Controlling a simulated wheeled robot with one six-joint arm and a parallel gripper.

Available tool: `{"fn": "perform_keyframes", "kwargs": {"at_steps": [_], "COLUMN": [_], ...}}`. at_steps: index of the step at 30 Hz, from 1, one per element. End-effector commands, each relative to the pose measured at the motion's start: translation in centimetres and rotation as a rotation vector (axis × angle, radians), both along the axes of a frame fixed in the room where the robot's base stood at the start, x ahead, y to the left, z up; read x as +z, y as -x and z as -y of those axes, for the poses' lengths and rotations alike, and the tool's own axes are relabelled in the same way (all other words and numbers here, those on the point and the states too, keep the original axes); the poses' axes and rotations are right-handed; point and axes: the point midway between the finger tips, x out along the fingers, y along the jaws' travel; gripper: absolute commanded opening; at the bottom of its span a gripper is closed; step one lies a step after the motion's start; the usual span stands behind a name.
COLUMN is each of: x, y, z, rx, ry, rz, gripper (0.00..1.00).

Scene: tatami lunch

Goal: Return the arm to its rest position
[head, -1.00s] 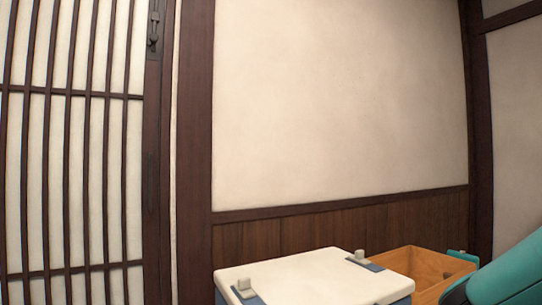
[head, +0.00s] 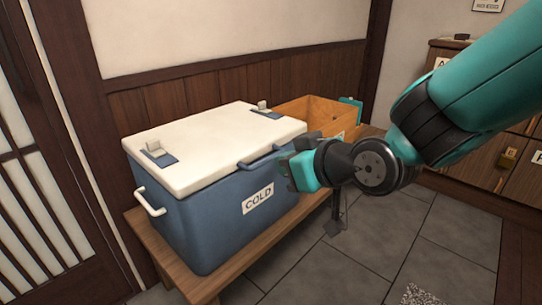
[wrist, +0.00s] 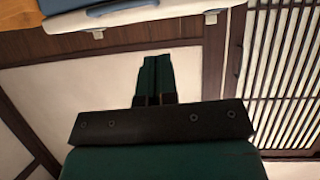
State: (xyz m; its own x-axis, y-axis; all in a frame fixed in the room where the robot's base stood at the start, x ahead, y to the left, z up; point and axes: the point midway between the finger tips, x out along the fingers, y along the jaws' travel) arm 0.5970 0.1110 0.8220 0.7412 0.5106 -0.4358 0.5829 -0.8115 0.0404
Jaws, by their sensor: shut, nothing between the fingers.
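My arm (head: 465,95) reaches in from the upper right of the head view. Its gripper (head: 298,172) is in front of the cooler's right side, and the head view does not show its fingertips clearly. In the wrist view my gripper (wrist: 155,80) shows its two dark green fingers together, with nothing between them. The blue cooler (head: 200,215) has a white lid (head: 220,140), which is down, and a label reading COLD (head: 258,199). The cooler also shows at the top edge of the wrist view (wrist: 135,12).
The cooler stands on a wooden bench (head: 225,272). An open orange-brown wooden box (head: 322,112) is behind my gripper. Wooden cabinets (head: 475,155) stand at the right. A slatted sliding door (head: 30,220) is at the left. The grey tiled floor (head: 400,240) in front is mostly clear.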

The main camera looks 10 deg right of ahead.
Motion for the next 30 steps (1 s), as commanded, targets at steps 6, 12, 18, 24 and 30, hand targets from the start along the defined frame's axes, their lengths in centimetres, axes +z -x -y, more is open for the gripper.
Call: {"fn": "perform_keyframes", "kwargs": {"at_steps": [6, 12, 18, 24, 30], "x": [0.0, -0.4, -0.2, 1.7, 7.2], "y": [2.3, 8.7, 15.0, 19.9, 19.8], "z": [0.9, 2.6, 4.7, 6.7, 6.6], "rx": [0.013, 0.065, 0.111, 0.139, 0.140], "ry": [0.012, 0.080, 0.181, 0.286, 0.284], "rz": [-0.124, -0.465, -0.731, -0.913, -0.910], "gripper": [0.00, 0.00, 0.00, 0.00, 0.00]}}
